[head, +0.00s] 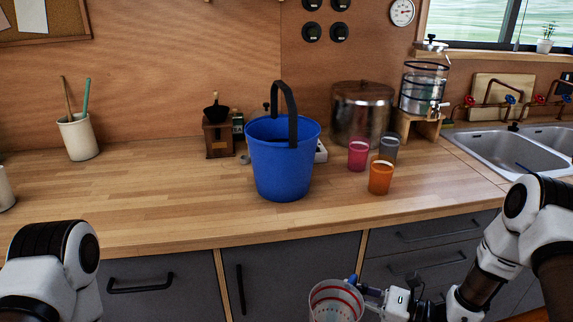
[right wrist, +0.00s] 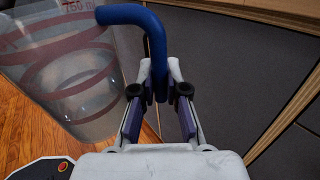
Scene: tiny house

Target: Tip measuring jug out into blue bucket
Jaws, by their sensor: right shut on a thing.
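The measuring jug (head: 335,302) is clear with red markings and a blue handle. It is low in front of the counter, at the bottom edge of the head view, roughly upright. In the right wrist view the jug (right wrist: 65,75) fills the left side. My right gripper (head: 368,291) is shut on the blue handle; in the right wrist view the fingers (right wrist: 158,95) close around it. I cannot tell what the jug holds. The blue bucket (head: 281,165) stands upright on the counter, its black handle raised. My left arm shows at lower left, but its gripper is out of view.
Pink (head: 358,155), grey (head: 389,149) and orange (head: 381,179) cups stand right of the bucket, before a metal pot (head: 362,112). A coffee grinder (head: 218,138) stands left of it. The counter (head: 150,200) is clear at front left. Drawers (head: 420,245) lie below.

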